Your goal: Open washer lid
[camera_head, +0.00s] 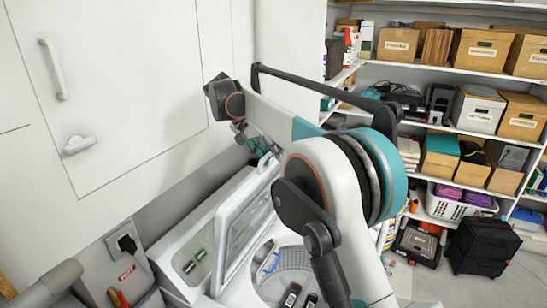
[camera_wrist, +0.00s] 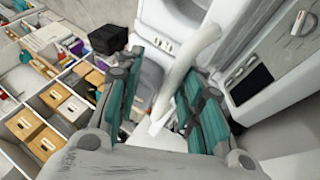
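The white washer (camera_head: 175,252) stands at the bottom of the head view. Its lid (camera_head: 242,225), a white frame around a clear panel, is raised and tilted, and the round drum opening (camera_head: 287,262) shows beside it. My gripper (camera_wrist: 165,100) shows in the wrist view with its teal-padded fingers spread apart. A pale elongated part lies behind and between the fingers; I cannot tell whether it is the lid or whether they touch it. In the head view my arm hides most of the gripper and part of the lid.
A white wall with a closed panel door (camera_head: 110,80) is at the left. Shelves (camera_head: 445,65) with boxes and a laundry basket (camera_head: 450,205) fill the right. A black drawer unit (camera_head: 483,245) stands on the floor. Small bottles (camera_head: 290,295) are near the washer opening.

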